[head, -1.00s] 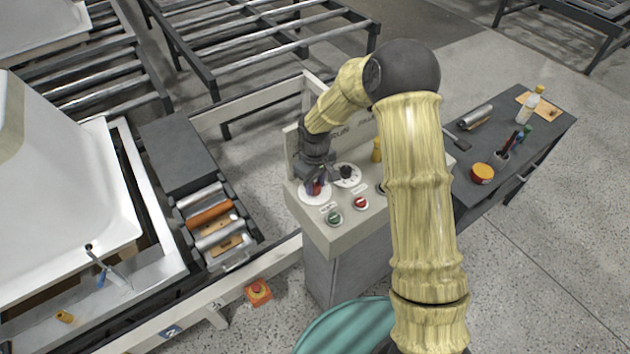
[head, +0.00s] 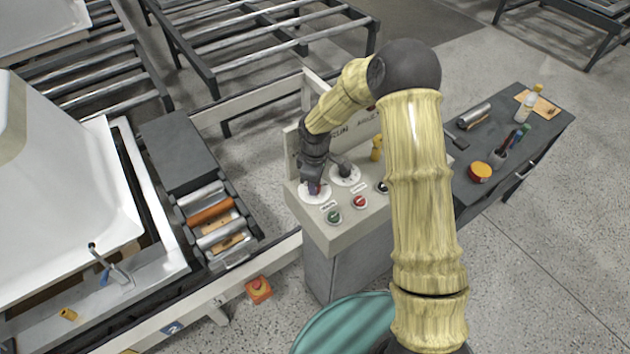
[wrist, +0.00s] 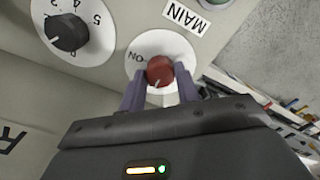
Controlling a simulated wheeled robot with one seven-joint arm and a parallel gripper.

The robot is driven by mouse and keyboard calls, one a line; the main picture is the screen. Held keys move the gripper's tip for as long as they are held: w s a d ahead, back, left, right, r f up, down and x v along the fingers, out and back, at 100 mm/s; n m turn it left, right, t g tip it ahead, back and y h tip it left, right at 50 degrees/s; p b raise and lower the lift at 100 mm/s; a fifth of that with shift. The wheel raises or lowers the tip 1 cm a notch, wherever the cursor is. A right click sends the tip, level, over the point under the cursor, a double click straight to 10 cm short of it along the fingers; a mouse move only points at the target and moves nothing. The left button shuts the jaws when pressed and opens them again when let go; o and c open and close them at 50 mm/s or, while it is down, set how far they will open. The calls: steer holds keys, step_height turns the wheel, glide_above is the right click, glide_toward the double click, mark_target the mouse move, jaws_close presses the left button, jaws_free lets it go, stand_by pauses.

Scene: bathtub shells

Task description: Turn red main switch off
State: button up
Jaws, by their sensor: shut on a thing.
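The red main switch (wrist: 160,70) is a round knob on a white dial plate (wrist: 178,45) beside a "MAIN" label (wrist: 186,17) in the wrist view. The letters "NO" or "ON" read upside down on the plate to the left of the knob. My gripper (wrist: 160,86) has its two fingers on either side of the knob, shut on it. In the head view my gripper (head: 313,187) reaches down onto the left dial of the control box, and it mostly hides the knob there.
A black numbered knob (wrist: 66,32) sits close beside the main switch. Green (head: 333,216) and red (head: 359,201) buttons lie in front on the beige control box (head: 338,236). A dark bench (head: 520,160) with tools stands at the right.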

steer(key=shift+w+a+r, duration=0.15)
steer(key=o, duration=1)
step_height(320, 180, up, 17)
steer(key=shift+r+b, duration=0.15)
steer(key=shift+b, duration=1.05)
